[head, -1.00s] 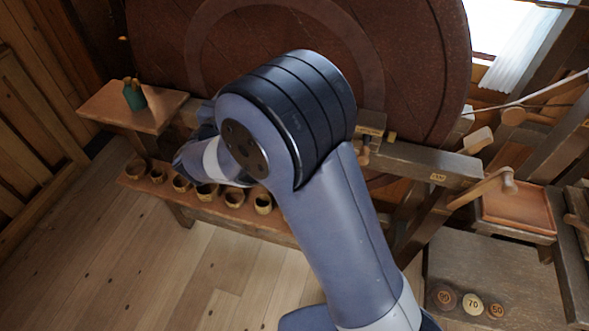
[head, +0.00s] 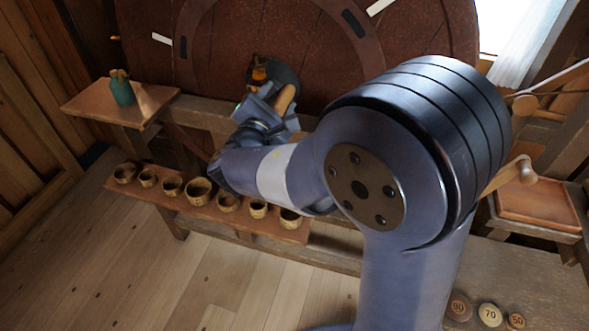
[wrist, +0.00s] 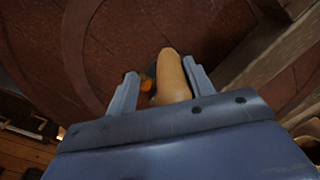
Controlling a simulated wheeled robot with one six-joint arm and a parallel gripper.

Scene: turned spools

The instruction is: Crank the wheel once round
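The wheel (head: 310,50) is a large reddish-brown disc with a paler ring, dark slots and white marks, filling the back of the head view; it also fills the upper wrist view (wrist: 60,40). A tan wooden handle (head: 284,98) sticks out in front of the wheel's lower part. My gripper (head: 266,105) is at this handle. In the wrist view, the handle (wrist: 172,80) stands between the two fingers of my gripper (wrist: 161,72). A gap shows between the left finger and the handle; the right finger is close beside it. The handle's base is hidden.
Several small cups (head: 198,190) stand on a low shelf below my arm. A teal vase (head: 122,92) stands on a side shelf at left. Numbered discs (head: 490,315) and a tray (head: 540,205) are at right. The floor at front left is clear.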

